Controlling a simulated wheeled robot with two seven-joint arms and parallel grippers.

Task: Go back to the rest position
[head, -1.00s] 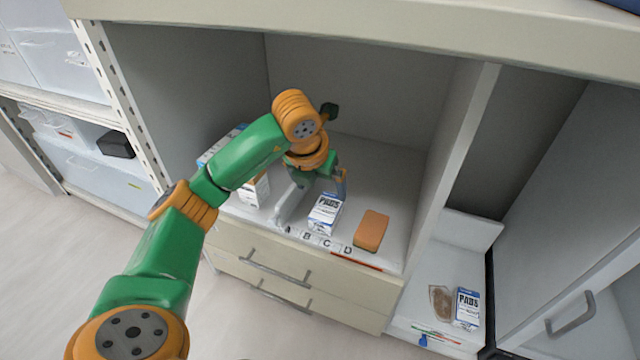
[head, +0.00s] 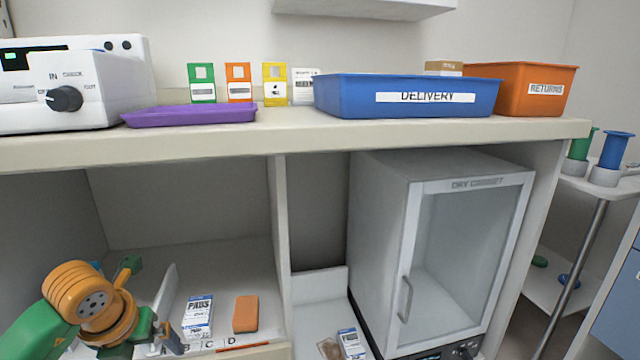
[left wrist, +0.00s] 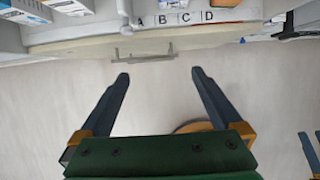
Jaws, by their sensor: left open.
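My left gripper (head: 168,338) is low at the left of the head view, in front of the open shelf bay. In the left wrist view its two dark fingers (left wrist: 160,76) are spread wide with nothing between them, over pale floor. A white and blue PADS box (head: 198,315) stands on the shelf just right of the gripper, apart from it. An orange block (head: 245,314) lies to the right of that box.
The counter (head: 290,136) above the bay carries a purple tray (head: 190,115), a blue DELIVERY bin (head: 405,95) and an orange RETURNS bin (head: 535,90). A dry cabinet (head: 452,250) with a closed glass door stands right of the divider.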

